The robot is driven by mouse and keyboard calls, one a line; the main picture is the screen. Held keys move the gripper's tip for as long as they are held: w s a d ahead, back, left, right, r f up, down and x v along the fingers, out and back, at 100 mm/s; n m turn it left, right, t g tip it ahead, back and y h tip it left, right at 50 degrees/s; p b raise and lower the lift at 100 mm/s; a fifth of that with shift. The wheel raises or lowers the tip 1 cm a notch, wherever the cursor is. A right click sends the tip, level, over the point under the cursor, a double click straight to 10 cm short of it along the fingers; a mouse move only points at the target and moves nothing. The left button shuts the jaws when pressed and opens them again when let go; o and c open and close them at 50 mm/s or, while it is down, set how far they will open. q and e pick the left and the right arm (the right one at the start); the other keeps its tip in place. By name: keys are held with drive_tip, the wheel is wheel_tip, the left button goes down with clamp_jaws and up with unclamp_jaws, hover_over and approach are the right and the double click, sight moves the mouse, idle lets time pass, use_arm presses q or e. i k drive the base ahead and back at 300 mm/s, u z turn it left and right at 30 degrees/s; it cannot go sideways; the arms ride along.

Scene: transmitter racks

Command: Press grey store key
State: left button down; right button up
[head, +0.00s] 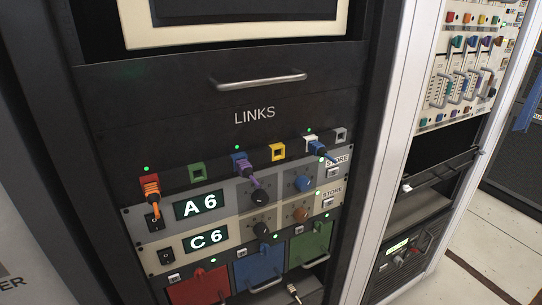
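Two units are stacked in the rack under the LINKS panel. The upper, grey-faced unit (222,190) has a display reading A6, and a small pale STORE key (333,172) at its right end below a STORE label. The lower, cream-faced unit (223,222) has a display reading C6, and a similar STORE key (329,202) at its right end. The blue-ended cable from the white socket hangs just above the upper STORE label. Neither of my grippers is in view.
The LINKS panel (255,118) has coloured sockets, with orange, purple and blue cables plugged in. A handle (258,80) sticks out above. Red (200,288), blue (258,267) and green (310,243) panels are below. A white rack post (392,160) stands to the right.

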sight(334, 172)
drive_tip(key=z, duration=1.2)
drive_tip(key=k, duration=0.65)
drive_tip(key=u, duration=1.2)
